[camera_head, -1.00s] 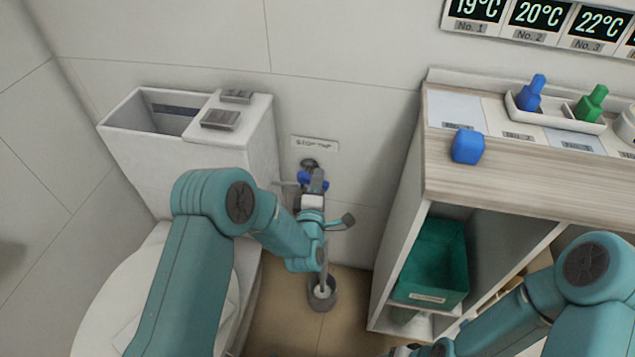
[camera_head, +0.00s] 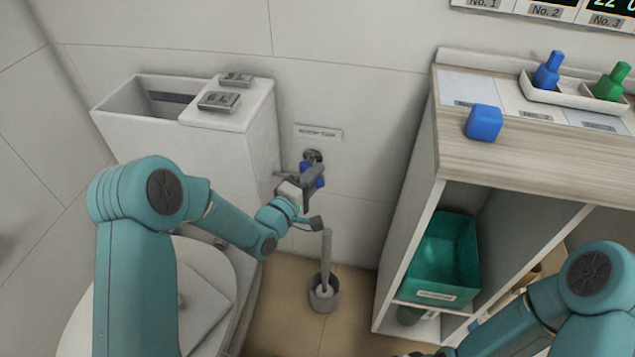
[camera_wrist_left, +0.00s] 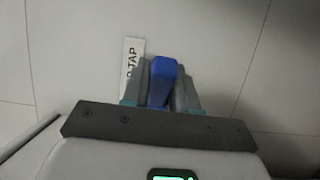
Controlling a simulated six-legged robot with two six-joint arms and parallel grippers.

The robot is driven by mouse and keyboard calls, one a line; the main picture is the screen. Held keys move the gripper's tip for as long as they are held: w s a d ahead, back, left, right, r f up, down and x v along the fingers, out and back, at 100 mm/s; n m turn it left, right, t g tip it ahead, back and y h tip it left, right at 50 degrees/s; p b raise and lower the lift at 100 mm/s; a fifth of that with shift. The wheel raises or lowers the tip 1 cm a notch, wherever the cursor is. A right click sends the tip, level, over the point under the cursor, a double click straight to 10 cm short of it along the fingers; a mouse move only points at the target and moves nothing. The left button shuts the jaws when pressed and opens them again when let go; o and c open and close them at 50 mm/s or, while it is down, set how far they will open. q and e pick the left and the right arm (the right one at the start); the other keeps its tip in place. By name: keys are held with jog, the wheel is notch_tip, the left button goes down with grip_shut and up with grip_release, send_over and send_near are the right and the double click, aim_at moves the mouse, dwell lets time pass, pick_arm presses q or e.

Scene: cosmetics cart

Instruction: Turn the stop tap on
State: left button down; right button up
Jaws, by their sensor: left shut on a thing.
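The stop tap has a blue handle (camera_head: 312,173) on a metal fitting (camera_head: 313,156) at the wall, under a small label (camera_head: 318,132). My left gripper (camera_head: 308,180) is at the tap, beside the toilet tank. In the left wrist view the blue handle (camera_wrist_left: 162,82) sits between the two grey fingers of my left gripper (camera_wrist_left: 162,92), which are shut on it. The label (camera_wrist_left: 131,68) shows behind the fingers, reading part of "STOP TAP". The gripper hides part of the tap. My right arm enters at the lower right, and its gripper is not clearly visible.
An open toilet tank (camera_head: 190,100) stands left of the tap. A toilet brush in a holder (camera_head: 324,292) stands on the floor below. A wooden-topped cart (camera_head: 530,155) on the right carries a blue cap (camera_head: 484,123) and a bottle tray (camera_head: 575,98), with a green bin (camera_head: 438,262) beneath.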

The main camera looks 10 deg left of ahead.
pick_arm(q)
jog(key=shift+s+a+m+g+h, duration=0.1)
jog(key=shift+a+m+g+h, duration=0.1)
jog(key=shift+m+g+h, duration=0.4)
jog(key=shift+s+a+m+g+h, duration=0.2)
jog(key=shift+m+h, duration=0.2)
jog(key=shift+h, duration=0.45)
jog(key=shift+s+a+m+g+h, duration=0.15)
jog(key=shift+m+g+h, duration=0.3)
jog(key=shift+h, duration=0.3)
jog(key=shift+m+h, duration=0.25)
jog(key=shift+h, duration=0.05)
jog(key=c, duration=1)
grip_release()
jog(key=shift+o, duration=0.2)
